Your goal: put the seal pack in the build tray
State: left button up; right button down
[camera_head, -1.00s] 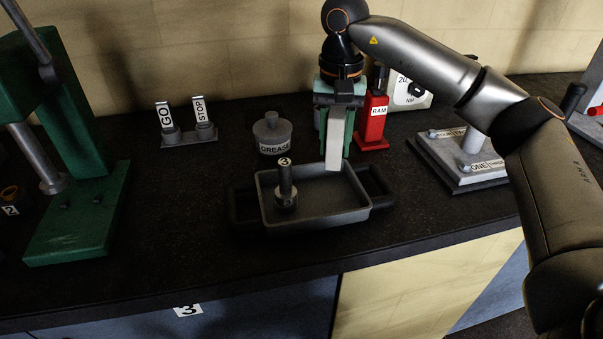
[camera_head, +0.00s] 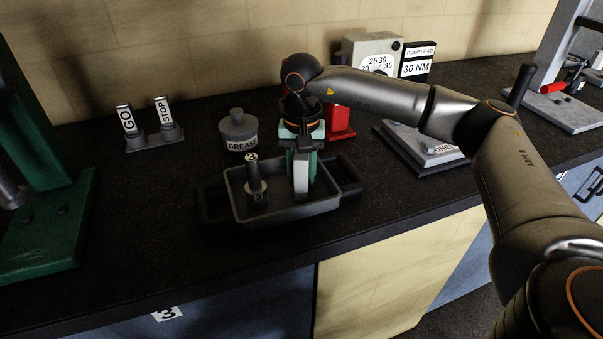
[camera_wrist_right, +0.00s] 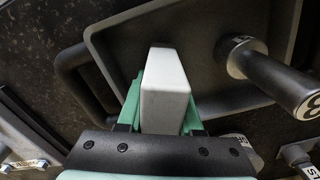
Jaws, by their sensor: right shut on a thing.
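The seal pack (camera_head: 301,179) is a small white block. My right gripper (camera_head: 301,165), with green fingers, is shut on it, and the pack points down inside the walls of the build tray (camera_head: 318,209). The grey tray has dark handles at both ends. In the right wrist view the pack (camera_wrist_right: 167,88) is between the green fingers (camera_wrist_right: 163,105), over the floor of the tray (camera_wrist_right: 200,50). I cannot tell whether the pack touches the floor. A dark part marked 3 (camera_head: 256,188) stands in the tray, left of the pack. My left gripper is not in view.
A grease pot (camera_head: 238,132) stands just behind the tray. A red ram block (camera_head: 341,124) is behind my right arm. GO and STOP levers (camera_head: 148,125) are at the back left, a green press (camera_head: 45,225) at the left edge. The bench front is clear.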

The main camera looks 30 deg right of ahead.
jog(key=shift+f, duration=0.2)
jog(key=c, duration=0.6)
grip_release()
jog(key=shift+r, duration=0.1)
notch_tip(320, 180, up, 12)
jog(key=shift+r, duration=0.15)
